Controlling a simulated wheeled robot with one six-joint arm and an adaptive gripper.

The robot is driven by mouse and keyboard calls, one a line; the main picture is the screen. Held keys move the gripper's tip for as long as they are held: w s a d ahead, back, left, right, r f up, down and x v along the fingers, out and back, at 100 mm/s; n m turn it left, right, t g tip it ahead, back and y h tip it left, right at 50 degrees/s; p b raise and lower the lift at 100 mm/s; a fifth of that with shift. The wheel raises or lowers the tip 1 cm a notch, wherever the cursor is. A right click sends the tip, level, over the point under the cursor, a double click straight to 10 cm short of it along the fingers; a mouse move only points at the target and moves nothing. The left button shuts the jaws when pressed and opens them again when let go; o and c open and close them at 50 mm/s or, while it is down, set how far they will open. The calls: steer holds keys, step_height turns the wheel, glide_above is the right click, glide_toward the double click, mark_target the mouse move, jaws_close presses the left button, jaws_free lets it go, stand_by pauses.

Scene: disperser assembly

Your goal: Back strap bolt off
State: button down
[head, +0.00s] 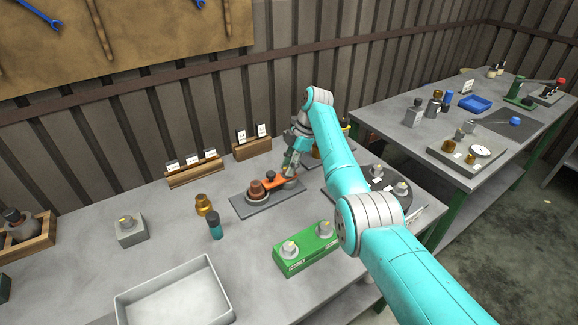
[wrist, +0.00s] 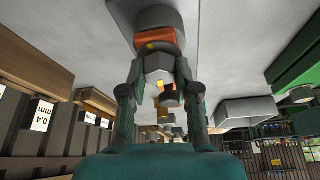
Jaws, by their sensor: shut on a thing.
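The orange strap (head: 274,182) lies across a dark flat plate (head: 252,205). A brown capped part (head: 257,190) stands at its left, and a small dark knob (head: 270,175) stands on it. My gripper (head: 291,170) points down at the strap's right end. In the wrist view my gripper (wrist: 158,70) is shut on a grey hex-shaped bolt (wrist: 156,62) with a yellow mark, one finger on each side. The orange strap (wrist: 160,38) shows close beyond the bolt. A dark knob (wrist: 172,98) also shows between the fingers. In the head view my fingers hide the bolt.
A green block with two bolts (head: 306,262) stands in front. A grey tray (head: 130,300) lies front left. Labelled wooden racks (head: 195,176) line the wall. A dark disc (head: 352,195) lies right.

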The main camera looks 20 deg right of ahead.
steer(key=c, duration=0.8)
jaws_free()
steer(key=shift+c, duration=0.2)
steer(key=v, duration=1.2)
